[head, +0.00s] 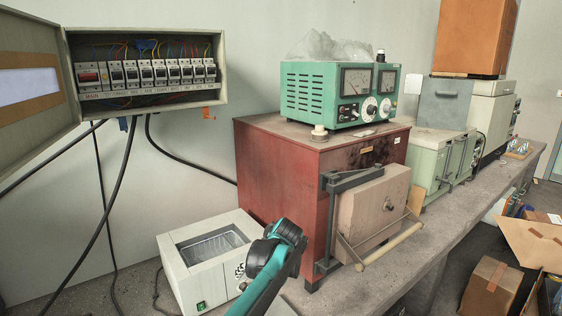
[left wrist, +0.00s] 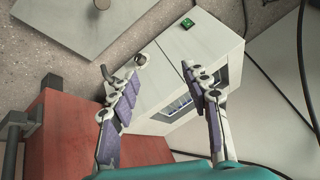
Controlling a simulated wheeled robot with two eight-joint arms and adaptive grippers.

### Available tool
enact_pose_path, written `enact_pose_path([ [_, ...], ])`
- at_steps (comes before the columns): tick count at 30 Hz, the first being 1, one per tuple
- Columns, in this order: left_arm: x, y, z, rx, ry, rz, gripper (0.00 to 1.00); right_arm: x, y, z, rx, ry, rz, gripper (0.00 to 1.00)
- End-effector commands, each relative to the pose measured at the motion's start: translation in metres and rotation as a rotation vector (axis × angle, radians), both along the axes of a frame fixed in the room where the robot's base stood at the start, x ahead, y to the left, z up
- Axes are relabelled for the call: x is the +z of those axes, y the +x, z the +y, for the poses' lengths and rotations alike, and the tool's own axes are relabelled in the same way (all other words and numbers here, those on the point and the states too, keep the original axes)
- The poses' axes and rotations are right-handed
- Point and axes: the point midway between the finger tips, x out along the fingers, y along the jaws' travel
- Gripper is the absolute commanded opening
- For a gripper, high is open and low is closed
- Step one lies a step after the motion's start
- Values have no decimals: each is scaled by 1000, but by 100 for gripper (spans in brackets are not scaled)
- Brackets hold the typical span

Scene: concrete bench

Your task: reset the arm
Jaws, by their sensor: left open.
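My left arm (head: 270,262), teal and black, rises from the bottom of the head view in front of the white bath and the red furnace. Its fingers cannot be made out there. In the left wrist view my left gripper (left wrist: 146,70) is open, its two purple-padded fingers apart with nothing held between them. The white bath (left wrist: 192,50) lies beyond the fingers, with its green switch (left wrist: 187,23) and a round metal knob (left wrist: 141,60) showing. I cannot tell whether a finger touches it. My right gripper is in neither view.
The red furnace (head: 270,170) with its pale door block (head: 372,210) and protruding handle stands beside the arm. A green meter unit (head: 310,95) sits on top. An open breaker box (head: 147,70) with hanging cables is on the wall. Cardboard boxes (head: 490,285) lie at right.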

Motion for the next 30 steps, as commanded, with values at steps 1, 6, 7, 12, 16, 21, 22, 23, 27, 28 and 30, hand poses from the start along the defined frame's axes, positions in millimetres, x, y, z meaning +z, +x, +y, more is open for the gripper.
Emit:
enact_pose_path([
  [1,11,-20,14,-16,-23,4,47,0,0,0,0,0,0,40],
  [6,33,-85,45,-95,-104,2,47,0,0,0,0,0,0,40],
  [7,35,-97,50,-109,-118,-2,47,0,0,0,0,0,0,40],
  [12,36,-168,72,-181,-189,-30,47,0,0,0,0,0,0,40],
  [16,25,-222,82,-230,-236,-67,47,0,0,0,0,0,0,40],
  [21,-1,-282,88,-285,-281,-126,47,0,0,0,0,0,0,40],
  [22,-6,-290,88,-292,-286,-136,47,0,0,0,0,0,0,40],
  [23,-10,-297,88,-299,-291,-146,47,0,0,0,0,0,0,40],
  [27,-27,-319,88,-322,-304,-178,47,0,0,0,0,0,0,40],
  [28,-29,-321,88,-324,-306,-182,47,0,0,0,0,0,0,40],
  [30,-32,-325,88,-327,-308,-188,47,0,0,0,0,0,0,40],
])
